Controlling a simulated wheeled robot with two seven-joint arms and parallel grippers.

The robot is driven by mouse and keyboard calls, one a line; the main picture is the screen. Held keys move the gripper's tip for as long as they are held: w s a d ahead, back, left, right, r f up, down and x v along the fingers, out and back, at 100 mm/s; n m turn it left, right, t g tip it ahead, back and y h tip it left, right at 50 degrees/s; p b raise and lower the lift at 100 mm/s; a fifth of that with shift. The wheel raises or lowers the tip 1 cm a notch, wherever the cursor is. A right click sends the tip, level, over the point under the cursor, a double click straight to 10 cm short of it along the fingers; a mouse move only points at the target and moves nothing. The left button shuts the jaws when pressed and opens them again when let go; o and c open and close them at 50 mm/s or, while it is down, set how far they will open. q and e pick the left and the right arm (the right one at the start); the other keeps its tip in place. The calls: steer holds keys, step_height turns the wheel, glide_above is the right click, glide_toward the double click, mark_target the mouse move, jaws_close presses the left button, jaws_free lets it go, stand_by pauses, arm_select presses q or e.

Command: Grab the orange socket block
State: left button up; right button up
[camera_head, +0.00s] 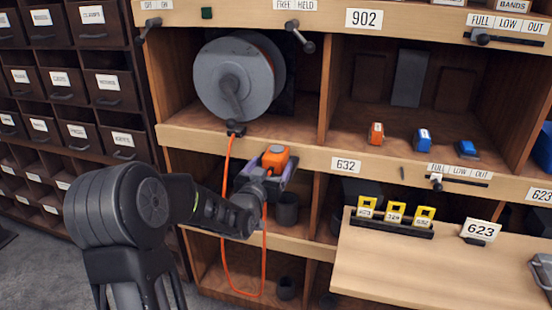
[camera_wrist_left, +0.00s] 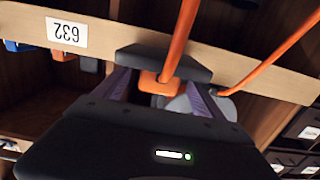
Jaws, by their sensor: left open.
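The orange socket block (camera_head: 276,157) is in front of the shelf edge, left of the 632 label. An orange cable hangs below it and loops back up to the reel. My left gripper (camera_head: 274,167) is at the block, with its jaws apart on either side of it. In the left wrist view the block (camera_wrist_left: 157,84) lies between the two fingers, with the cable running from it and a dark bar behind it. I cannot tell whether either finger touches the block. My right gripper is not in view.
A grey cable reel (camera_head: 226,78) sits in the compartment above. A smaller orange block (camera_head: 376,134) and blue blocks (camera_head: 423,140) are on the shelf to the right. A wooden board (camera_head: 420,265) with yellow tags (camera_head: 395,212) juts out at lower right. Drawers (camera_head: 70,90) stand at left.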

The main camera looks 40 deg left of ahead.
arm_select(q)
steer(key=shift+w+a+r+p, duration=0.1)
steer(key=shift+w+a+p, duration=0.1)
steer(key=shift+w+p, duration=0.25)
steer(key=p+x, duration=0.1)
steer(key=x, duration=0.2)
steer(key=shift+w, duration=0.35)
steer(key=shift+w+a, duration=0.15)
steer(key=shift+w, duration=0.15)
jaws_close()
stand_by(0.7)
